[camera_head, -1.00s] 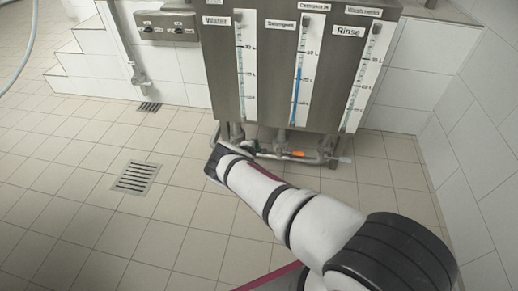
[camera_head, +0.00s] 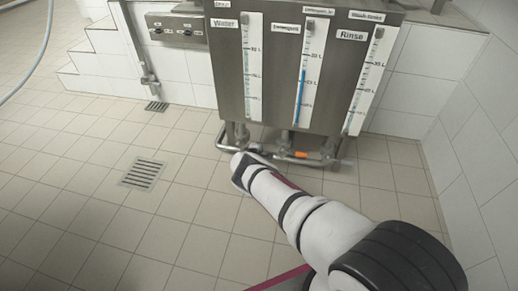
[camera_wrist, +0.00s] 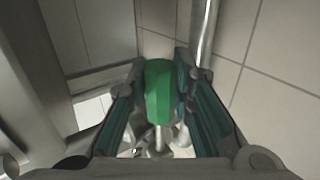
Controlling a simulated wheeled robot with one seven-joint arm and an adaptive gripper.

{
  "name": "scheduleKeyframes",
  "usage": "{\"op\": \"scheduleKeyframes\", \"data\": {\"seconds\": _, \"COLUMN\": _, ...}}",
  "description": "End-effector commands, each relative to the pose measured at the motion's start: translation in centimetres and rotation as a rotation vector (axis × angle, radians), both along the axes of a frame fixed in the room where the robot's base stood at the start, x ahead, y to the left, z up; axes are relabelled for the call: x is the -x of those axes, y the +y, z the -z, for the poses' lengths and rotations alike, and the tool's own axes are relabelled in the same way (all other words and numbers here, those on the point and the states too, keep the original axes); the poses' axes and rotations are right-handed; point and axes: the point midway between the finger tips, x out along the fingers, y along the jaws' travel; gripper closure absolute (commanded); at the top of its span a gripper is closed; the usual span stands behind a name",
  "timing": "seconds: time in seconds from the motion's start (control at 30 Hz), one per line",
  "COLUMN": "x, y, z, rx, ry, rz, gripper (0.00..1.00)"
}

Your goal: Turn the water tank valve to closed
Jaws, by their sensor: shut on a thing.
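The steel tank unit (camera_head: 272,75) stands against the tiled wall in the head view. Its front carries level gauges, with labels reading Water (camera_head: 224,22) and Rinse (camera_head: 352,36). Pipes with valves run beneath it. In the wrist view a green valve handle (camera_wrist: 158,90) stands between the two fingers of my gripper (camera_wrist: 160,92), which is shut on it. A metal stem shows below the handle. In the head view my arm reaches to the pipes below the Water gauge and hides the gripper and the handle. An orange part (camera_head: 301,154) sits on the pipe to the right.
A control panel with knobs (camera_head: 176,30) is on the wall at the left. Floor drains (camera_head: 142,174) lie in the tiled floor. A tiled wall (camera_head: 474,130) bounds the right side. The floor to the left is free.

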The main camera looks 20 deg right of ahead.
Motion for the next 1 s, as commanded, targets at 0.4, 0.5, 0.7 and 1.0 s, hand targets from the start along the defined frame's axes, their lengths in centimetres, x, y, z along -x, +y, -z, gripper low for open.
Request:
{"op": "scheduleKeyframes", "data": {"seconds": 0.4, "x": 0.1, "y": 0.1, "z": 0.1, "rx": -0.003, "ry": 0.002, "rz": 0.000, "gripper": 0.58}}
{"op": "scheduleKeyframes", "data": {"seconds": 0.5, "x": 0.1, "y": 0.1, "z": 0.1, "rx": -0.002, "ry": 0.002, "rz": -0.001, "gripper": 0.58}}
{"op": "scheduleKeyframes", "data": {"seconds": 0.7, "x": 0.6, "y": 0.6, "z": -0.1, "rx": 0.001, "ry": 0.005, "rz": -0.007, "gripper": 0.58}}
{"op": "scheduleKeyframes", "data": {"seconds": 1.0, "x": 1.8, "y": 1.3, "z": -1.0, "rx": 0.000, "ry": 0.006, "rz": -0.007, "gripper": 0.58}}
